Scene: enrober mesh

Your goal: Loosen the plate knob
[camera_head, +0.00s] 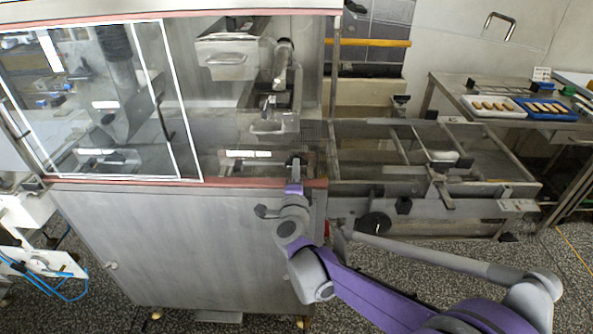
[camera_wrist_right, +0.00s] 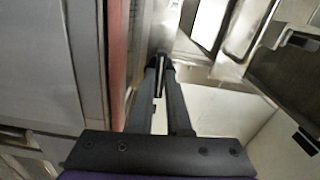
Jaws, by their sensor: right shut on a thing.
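My right gripper (camera_head: 296,161) reaches up to the front edge of the machine opening, at its right end. In the right wrist view its two dark fingers (camera_wrist_right: 160,66) come close together around a small, narrow thing. It looks like the plate knob, but the fingers hide most of it, so its shape and how far it is turned cannot be told. The steel enrober cabinet (camera_head: 185,245) stands below, with a reddish edge strip (camera_head: 250,182) along its top. The strip also shows left of the fingers in the wrist view (camera_wrist_right: 118,60). My left gripper is not in view.
A framed glass door (camera_head: 100,100) covers the opening's left part. A mesh conveyor frame (camera_head: 480,188) extends right, with a round black handwheel (camera_head: 374,223) below it. At the back right, a white tray (camera_head: 497,116) and a blue tray (camera_head: 520,114) hold several brown pieces.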

